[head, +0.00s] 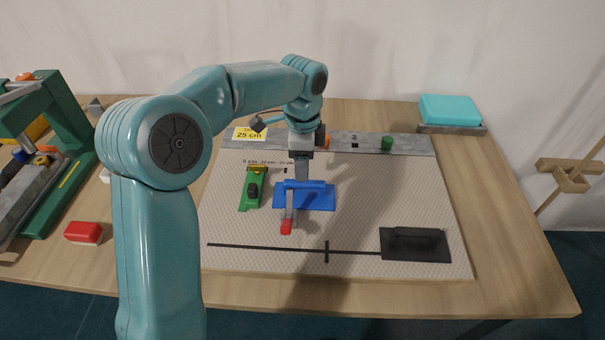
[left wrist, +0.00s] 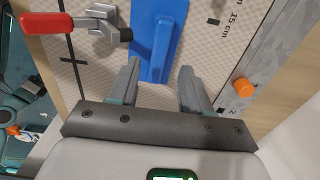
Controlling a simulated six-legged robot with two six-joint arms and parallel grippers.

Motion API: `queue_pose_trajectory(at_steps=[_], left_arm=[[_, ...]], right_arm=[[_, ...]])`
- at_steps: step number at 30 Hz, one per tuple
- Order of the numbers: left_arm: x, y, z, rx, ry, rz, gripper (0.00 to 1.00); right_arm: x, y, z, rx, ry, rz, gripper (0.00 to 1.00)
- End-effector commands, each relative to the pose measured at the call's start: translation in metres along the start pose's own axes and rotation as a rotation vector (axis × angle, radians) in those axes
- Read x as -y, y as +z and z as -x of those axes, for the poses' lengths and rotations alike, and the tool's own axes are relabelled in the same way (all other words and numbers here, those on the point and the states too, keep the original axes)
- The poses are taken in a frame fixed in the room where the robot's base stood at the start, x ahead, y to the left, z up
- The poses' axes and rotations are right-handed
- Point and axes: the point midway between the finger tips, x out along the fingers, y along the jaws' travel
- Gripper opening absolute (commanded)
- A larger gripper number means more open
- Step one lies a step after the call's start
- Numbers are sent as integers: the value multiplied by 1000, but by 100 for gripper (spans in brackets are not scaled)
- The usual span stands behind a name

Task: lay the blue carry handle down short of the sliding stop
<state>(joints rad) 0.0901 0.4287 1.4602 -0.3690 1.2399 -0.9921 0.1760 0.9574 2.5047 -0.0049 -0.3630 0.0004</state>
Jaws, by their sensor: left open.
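The blue carry handle (head: 318,200), a raised bar on a flat plate, lies on the pale patterned mat (head: 360,190). It also shows in the left wrist view (left wrist: 158,40). My left gripper (head: 302,176) points down at its far edge. In the left wrist view its open fingers (left wrist: 160,67) stand apart, with the blue plate's near end between them in the picture; contact and height cannot be told. A red-tipped metal clamp (head: 286,226) stands at the handle's front left. An orange knob (head: 326,141) sits at the back rail; whether it belongs to the sliding stop is unclear. My right gripper is not in view.
A grey rail (head: 415,143) with a yellow 25 cm label (head: 249,134) and a green knob (head: 387,144) runs along the back. A green tool (head: 254,188) lies left of the handle. A black handled plate (head: 415,244) lies front right.

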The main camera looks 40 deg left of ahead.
Motion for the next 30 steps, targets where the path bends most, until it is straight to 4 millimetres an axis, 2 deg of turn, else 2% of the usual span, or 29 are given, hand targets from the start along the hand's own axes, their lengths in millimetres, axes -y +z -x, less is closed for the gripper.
queue_pose_trajectory(at_steps=[1, 3, 6, 10, 30], left_arm=[[0, -1, 14, -3, -4, 0, 48], [0, -1, 30, -2, -2, 0, 48], [0, -1, 48, -2, -1, -1, 48], [0, 0, 61, -1, 0, -1, 48], [0, 0, 66, 0, 2, 0, 48]], right_arm=[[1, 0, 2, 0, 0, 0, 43], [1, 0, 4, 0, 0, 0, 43], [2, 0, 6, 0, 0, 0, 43], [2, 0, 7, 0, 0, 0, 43], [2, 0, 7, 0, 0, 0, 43]])
